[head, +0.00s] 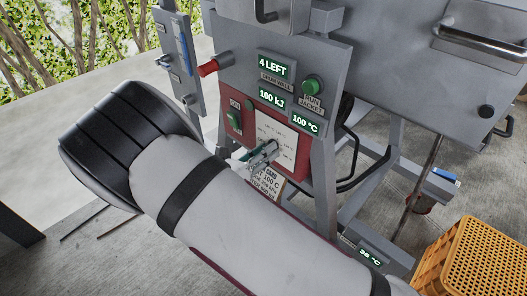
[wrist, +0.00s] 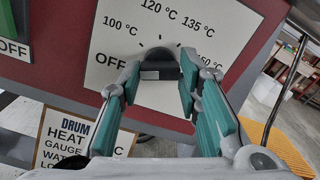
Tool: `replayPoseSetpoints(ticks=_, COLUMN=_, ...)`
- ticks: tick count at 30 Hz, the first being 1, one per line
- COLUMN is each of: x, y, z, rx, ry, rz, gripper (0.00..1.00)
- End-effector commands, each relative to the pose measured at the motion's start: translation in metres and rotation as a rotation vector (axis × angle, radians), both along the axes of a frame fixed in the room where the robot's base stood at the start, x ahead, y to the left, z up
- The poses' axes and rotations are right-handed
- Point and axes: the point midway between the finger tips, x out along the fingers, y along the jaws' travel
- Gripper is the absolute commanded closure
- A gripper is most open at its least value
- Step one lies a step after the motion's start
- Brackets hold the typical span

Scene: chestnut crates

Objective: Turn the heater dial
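The heater dial (wrist: 160,66) is a dark round knob with a grey block at its front. It sits on a white plate (wrist: 112,47) marked OFF, 100, 120, 135 and 150 °C. Its pointer is not clear. In the wrist view my gripper (wrist: 161,78) has a teal-padded finger on each side of the dial, with the tips at its edges. I cannot tell whether the pads press on it. In the head view my gripper (head: 264,152) is at the white plate (head: 281,134) on the red panel, and the dial is hidden there.
A green switch (head: 235,119) is left of the plate, with a red-handled lever (head: 209,67) and a green button (head: 311,85) above. Displays read 4 LEFT, 100 kJ and 100 °C. A card (wrist: 75,137) hangs below. An orange crate (head: 478,262) stands lower right.

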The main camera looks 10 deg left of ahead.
Motion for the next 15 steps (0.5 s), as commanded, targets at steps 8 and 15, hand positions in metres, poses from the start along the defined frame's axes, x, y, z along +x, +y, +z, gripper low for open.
replayPoseSetpoints(ticks=8, x=0.0000, y=0.0002, z=0.0001, rx=0.015, ry=-0.012, rz=0.000, gripper=0.96)
replayPoseSetpoints(ticks=15, x=-0.0002, y=0.0003, z=0.0006, rx=0.099, ry=-0.078, rz=0.000, gripper=0.96)
